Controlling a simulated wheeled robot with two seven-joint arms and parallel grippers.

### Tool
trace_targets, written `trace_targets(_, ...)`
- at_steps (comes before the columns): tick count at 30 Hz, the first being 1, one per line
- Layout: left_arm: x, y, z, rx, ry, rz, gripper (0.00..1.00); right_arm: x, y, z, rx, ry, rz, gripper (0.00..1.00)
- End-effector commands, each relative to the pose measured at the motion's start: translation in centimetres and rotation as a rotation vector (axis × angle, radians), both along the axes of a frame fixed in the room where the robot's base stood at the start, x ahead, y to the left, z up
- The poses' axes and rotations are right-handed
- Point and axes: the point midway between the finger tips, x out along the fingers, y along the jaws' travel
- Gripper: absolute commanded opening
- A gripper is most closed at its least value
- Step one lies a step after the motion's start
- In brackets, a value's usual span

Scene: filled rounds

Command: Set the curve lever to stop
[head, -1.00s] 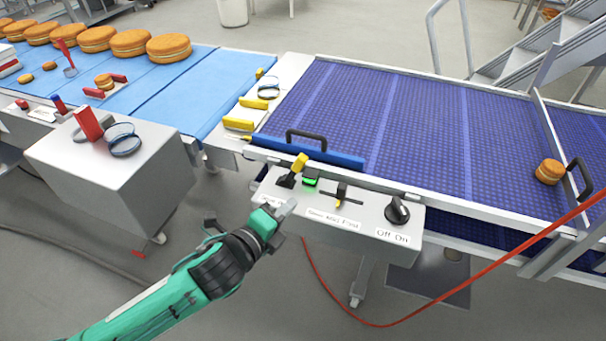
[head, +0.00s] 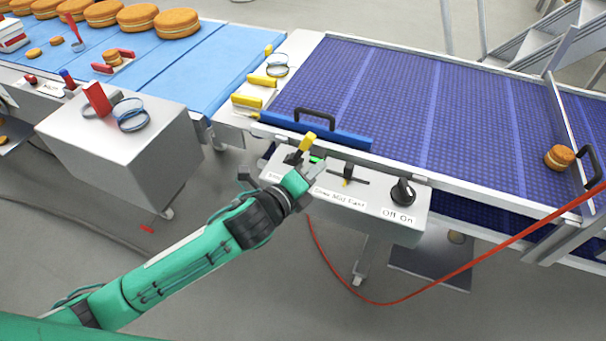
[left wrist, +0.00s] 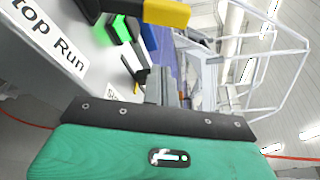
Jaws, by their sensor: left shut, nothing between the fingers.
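The lever with a yellow handle (head: 307,142) stands at the left end of the grey control box (head: 405,228). It leans to the upper right in the head view. In the left wrist view its yellow handle (left wrist: 166,13) is at the top, near a label reading "top Run" (left wrist: 45,42), cut off at the edge. My left gripper (head: 301,180) is shut and empty, just in front of the lever and apart from the handle. It partly hides the lever's label in the head view. Its fingers (left wrist: 162,86) point towards the box. My right gripper is not in view.
A lit green button (head: 316,159), a slow-to-fast slider (head: 347,173) and a black off-on knob (head: 402,192) share the box. The blue belt (head: 420,105) lies behind it. A red cable (head: 450,282) hangs at the right. A grey cabinet (head: 115,145) stands left.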

Motion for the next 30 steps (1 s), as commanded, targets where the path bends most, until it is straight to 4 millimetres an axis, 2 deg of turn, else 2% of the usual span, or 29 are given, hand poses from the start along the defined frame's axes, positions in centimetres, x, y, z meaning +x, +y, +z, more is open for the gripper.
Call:
trace_targets(6, 3.5, -2.5, -0.4, -0.001, 0.001, 0.000, 0.00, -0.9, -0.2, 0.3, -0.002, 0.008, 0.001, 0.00)
trace_targets(9, 3.8, -0.8, 0.4, 0.003, 0.001, 0.002, 0.00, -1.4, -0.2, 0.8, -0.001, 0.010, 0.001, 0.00)
trace_targets(15, 4.3, 0.9, 1.0, 0.002, 0.001, 0.001, 0.00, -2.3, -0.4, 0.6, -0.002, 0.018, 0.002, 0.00)
trace_targets(30, 4.4, 1.2, 1.1, -0.005, 0.003, 0.000, 0.00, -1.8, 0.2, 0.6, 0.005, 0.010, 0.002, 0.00)
